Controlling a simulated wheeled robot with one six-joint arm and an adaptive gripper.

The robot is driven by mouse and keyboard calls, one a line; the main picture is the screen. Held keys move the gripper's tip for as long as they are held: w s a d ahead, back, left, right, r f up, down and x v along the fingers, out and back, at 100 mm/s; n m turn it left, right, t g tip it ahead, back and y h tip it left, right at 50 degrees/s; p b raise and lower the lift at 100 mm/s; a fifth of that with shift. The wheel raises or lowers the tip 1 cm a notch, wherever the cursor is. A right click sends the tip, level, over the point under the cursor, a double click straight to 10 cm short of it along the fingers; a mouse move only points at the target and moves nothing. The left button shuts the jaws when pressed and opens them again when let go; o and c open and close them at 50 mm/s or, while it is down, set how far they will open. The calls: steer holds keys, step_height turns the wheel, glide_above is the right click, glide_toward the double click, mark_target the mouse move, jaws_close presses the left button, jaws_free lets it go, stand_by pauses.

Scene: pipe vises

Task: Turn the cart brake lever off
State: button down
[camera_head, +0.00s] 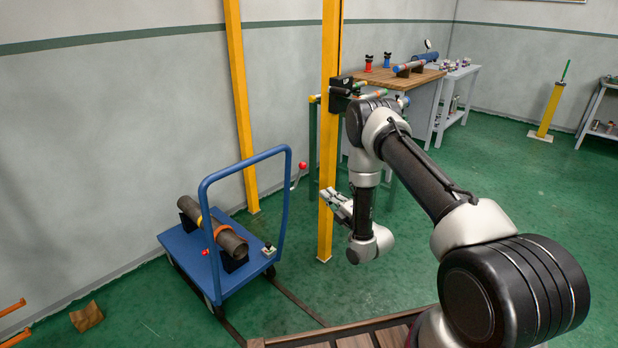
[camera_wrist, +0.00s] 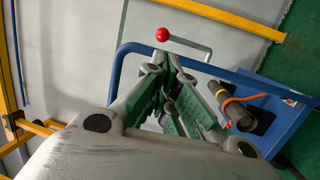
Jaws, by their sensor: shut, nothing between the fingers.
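The blue cart (camera_head: 210,262) stands on the floor at left, with a tall blue push handle (camera_head: 287,200). A red ball knob (camera_head: 302,166) on a thin pale bent rod (camera_head: 296,180) shows beside the handle's right upright; it looks like the brake lever. In the wrist view the red knob (camera_wrist: 162,34) lies just beyond the blue handle bar (camera_wrist: 225,73), its rod running right. My gripper (camera_head: 336,203) is right of the handle, apart from it. Its green-padded fingers (camera_wrist: 168,62) are shut and empty, pointing toward the knob, which they do not appear to touch.
A dark pipe (camera_head: 216,228) rests in black cradles on the cart. A smaller red knob (camera_head: 205,252) shows on the cart's front side. A yellow post (camera_head: 329,130) stands behind my gripper. A workbench (camera_head: 400,78) is at the back.

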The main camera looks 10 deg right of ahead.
mark_target(302, 169)
steer(key=x, duration=1.4)
steer(key=shift+w+a+r, duration=0.5)
steer(key=shift+w+r, duration=0.05)
steer(key=shift+w, duration=0.1)
steer(key=shift+s+d+f, duration=0.1)
steer(key=shift+s+d, duration=0.05)
